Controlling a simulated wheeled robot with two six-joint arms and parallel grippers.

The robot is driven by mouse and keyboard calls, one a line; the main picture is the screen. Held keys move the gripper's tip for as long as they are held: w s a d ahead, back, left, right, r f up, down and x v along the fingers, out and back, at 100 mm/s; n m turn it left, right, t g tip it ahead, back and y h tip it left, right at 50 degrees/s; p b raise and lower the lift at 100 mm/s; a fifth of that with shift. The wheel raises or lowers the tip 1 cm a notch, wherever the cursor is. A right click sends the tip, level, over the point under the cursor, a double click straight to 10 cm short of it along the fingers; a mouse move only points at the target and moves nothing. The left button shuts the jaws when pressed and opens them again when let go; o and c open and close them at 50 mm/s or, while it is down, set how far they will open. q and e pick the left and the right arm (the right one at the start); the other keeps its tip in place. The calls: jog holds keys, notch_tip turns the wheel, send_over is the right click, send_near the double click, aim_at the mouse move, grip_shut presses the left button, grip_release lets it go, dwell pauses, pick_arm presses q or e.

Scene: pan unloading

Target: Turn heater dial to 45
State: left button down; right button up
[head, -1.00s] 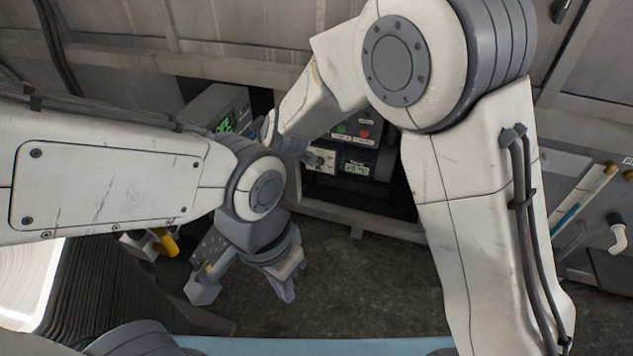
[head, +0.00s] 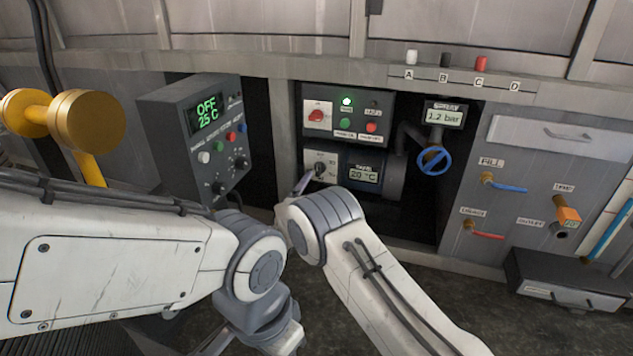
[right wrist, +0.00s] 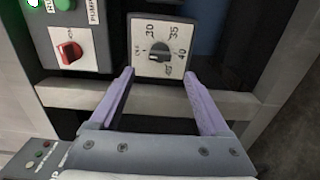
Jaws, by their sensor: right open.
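The heater dial is a dark round knob on a white scale plate; it shows in the head view (head: 320,169) beside a TANK display (head: 363,174) reading 20 °C. In the right wrist view the dial (right wrist: 159,53) has readable marks 30, 35 and 40; its exact pointer setting is too small to tell. My right gripper (right wrist: 158,82) is open, its two purple fingers on either side of the dial's lower edge, apart from the knob and with nothing between them. In the head view a purple finger shows just below-left of the dial. My left wrist is at the bottom; its fingers are cut off.
A red rotary switch (right wrist: 69,52) sits left of the dial; a green-lit button panel (head: 345,115) is above it. A grey control box (head: 203,135) reading OFF 25 C stands to the left. A blue valve wheel (head: 434,160) is to the right.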

aim_at(317, 172)
jog(key=b+x, duration=0.1)
jog(key=x, duration=0.1)
jog(key=b+x, duration=0.2)
jog(key=x, duration=0.1)
jog(key=b+x, duration=0.1)
jog(key=x, duration=0.1)
jog(key=shift+w+f+b, duration=0.2)
jog(key=shift+f+b, duration=0.1)
jog(key=shift+w+d+r+b, duration=0.25)
jog(key=shift+w+b, duration=0.1)
jog(key=shift+w, duration=0.35)
grip_shut()
